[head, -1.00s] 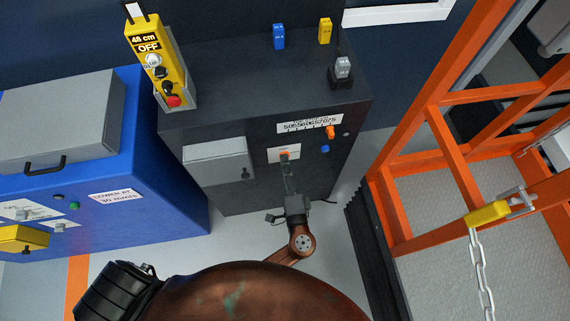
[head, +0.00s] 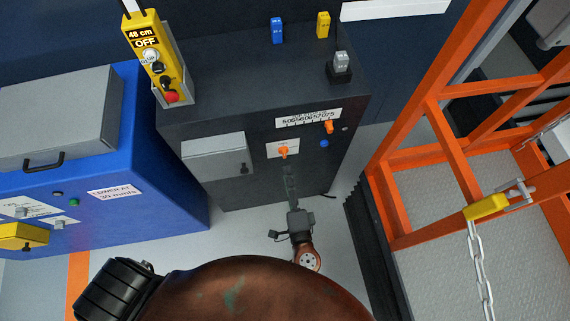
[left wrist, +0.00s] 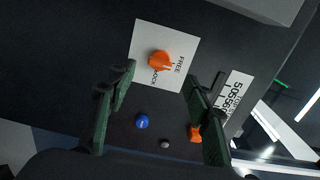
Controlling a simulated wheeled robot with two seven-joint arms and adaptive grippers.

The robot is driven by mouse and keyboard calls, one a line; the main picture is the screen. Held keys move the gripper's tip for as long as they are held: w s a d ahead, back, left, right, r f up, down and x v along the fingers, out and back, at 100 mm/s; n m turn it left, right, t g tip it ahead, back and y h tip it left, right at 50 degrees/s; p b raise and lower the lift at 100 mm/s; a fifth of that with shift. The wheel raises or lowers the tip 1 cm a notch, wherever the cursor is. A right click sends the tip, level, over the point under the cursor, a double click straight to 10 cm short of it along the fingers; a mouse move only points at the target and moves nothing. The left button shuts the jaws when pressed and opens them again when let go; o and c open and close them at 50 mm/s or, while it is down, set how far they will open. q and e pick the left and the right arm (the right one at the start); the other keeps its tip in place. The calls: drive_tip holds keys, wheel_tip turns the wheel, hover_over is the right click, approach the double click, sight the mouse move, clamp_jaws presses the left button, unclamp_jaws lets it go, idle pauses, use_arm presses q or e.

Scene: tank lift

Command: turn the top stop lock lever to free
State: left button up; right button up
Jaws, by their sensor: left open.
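The stop lock lever is an orange knob (head: 283,151) on a white plate on the front of the dark cabinet. In the left wrist view the orange lever (left wrist: 160,61) shows with the word FREE beside it and a partly covered word, ending in OCK, near its lower edge. Which word it points at is hard to tell. My left gripper (head: 289,178) is in front of the cabinet, below the lever in the head view and apart from it. Its green fingers (left wrist: 161,80) are spread open with nothing between them. My right gripper is not in view.
A second orange knob (head: 329,127) and a blue button (head: 324,144) sit right of the plate, by a number scale (head: 308,118). A grey box (head: 216,154) juts out at left. A blue cabinet (head: 150,150) stands left; an orange frame (head: 412,130) stands right.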

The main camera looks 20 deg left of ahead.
use_arm(q)
drive_tip(key=v, duration=0.5)
drive_tip(key=shift+s+d, duration=0.15)
drive_tip(key=shift+s, duration=0.05)
